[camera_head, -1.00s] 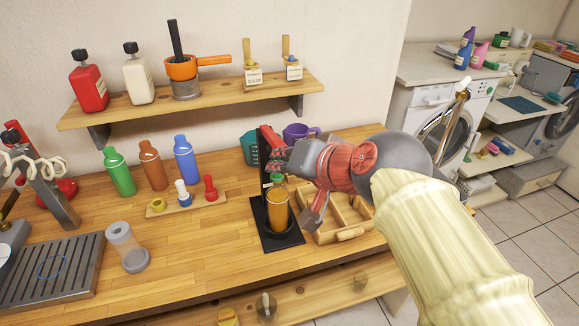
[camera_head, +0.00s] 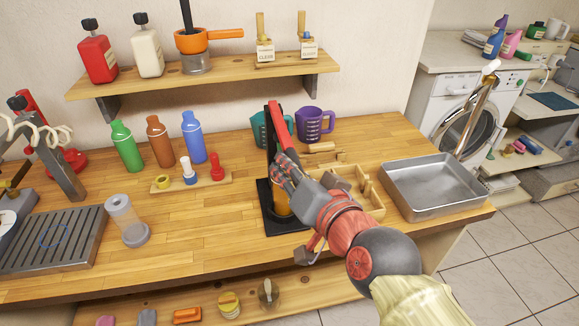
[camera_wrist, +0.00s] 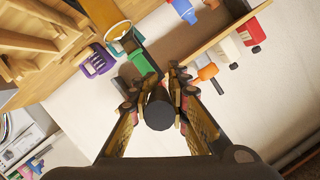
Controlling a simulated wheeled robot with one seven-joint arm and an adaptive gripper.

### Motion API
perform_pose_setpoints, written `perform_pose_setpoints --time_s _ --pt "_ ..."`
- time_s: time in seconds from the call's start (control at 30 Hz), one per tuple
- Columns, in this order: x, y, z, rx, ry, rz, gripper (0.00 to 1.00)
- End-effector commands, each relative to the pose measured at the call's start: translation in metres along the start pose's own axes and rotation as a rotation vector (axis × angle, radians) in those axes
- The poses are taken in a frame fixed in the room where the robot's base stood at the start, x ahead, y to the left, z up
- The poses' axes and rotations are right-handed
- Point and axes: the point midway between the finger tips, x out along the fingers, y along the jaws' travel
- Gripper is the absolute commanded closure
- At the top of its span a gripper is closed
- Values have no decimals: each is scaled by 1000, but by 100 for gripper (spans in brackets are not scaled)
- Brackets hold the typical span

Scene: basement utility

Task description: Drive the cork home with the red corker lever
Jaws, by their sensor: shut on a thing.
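The red corker lever (camera_head: 281,126) slopes down and forward from the top of a black post on a black base (camera_head: 287,228). My gripper (camera_head: 285,175) is shut on the lever's lower end, in front of the post. In the wrist view a dark round end (camera_wrist: 160,112) sits between the two fingers. An amber bottle (camera_head: 282,204) stands on the base, mostly hidden behind my gripper. The cork and the bottle's mouth are hidden in the head view, so I cannot tell how deep the cork sits.
A wooden divided tray (camera_head: 372,208) is right of the corker, and a metal basin (camera_head: 437,187) lies beyond it. Teal and purple jugs (camera_head: 316,124) stand behind. The front counter between is clear.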

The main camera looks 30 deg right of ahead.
Motion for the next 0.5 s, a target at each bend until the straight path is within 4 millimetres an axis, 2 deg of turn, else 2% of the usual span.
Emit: perform_pose_setpoints --time_s 0.03,0.27,0.3,0.5 --pt "3 6 8 1 -14 9 100" --pt "3 6 9 2 -18 11 100" --pt "3 6 9 2 -18 11 82" --pt "3 5 7 1 -15 9 71"
